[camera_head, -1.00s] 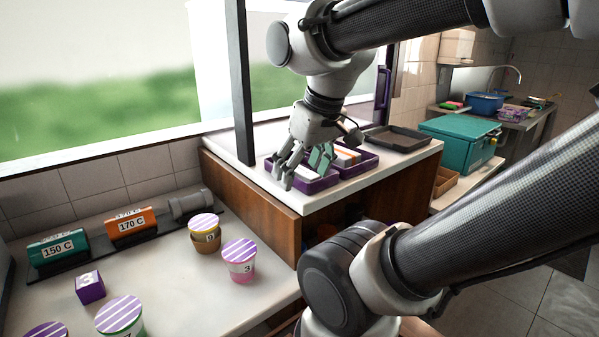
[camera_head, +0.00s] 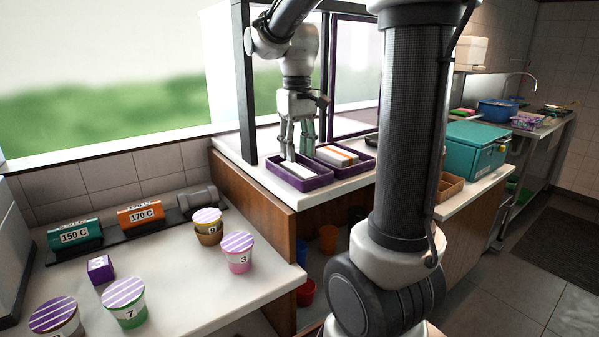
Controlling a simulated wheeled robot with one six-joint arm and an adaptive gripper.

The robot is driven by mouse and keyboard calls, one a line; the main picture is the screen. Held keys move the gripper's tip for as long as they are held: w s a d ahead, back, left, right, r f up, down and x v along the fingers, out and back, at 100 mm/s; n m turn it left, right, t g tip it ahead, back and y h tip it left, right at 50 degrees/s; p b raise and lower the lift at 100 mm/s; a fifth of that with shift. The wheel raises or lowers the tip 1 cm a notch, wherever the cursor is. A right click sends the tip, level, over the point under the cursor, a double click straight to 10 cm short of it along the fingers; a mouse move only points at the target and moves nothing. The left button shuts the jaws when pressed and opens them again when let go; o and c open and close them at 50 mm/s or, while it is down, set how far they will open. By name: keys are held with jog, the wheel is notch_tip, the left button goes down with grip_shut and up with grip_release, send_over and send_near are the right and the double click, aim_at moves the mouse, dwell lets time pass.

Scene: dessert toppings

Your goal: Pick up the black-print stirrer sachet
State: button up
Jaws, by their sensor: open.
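Two purple trays stand side by side on the raised white counter by the window. The left tray (camera_head: 318,183) holds white sachets (camera_head: 297,170), partly hidden by my gripper. The right tray (camera_head: 367,167) holds white sachets with an orange one (camera_head: 338,151) among them. Any black print is too small to make out, so I cannot tell which is the black-print stirrer sachet. My gripper (camera_head: 298,152) points down over the back of the left tray, its fingers apart. I see nothing between them. Whether the fingertips touch the sachets is unclear.
A dark window post (camera_head: 247,85) stands just left of my gripper, and a purple frame (camera_head: 331,75) rises behind the trays. Striped-lid cups (camera_head: 237,252) stand on the lower counter. A teal box (camera_head: 474,148) is at right.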

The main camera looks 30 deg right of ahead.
aim_at(298, 168)
notch_tip(298, 168, down, 4)
jog(key=shift+f, duration=0.1)
jog(key=c, duration=0.5)
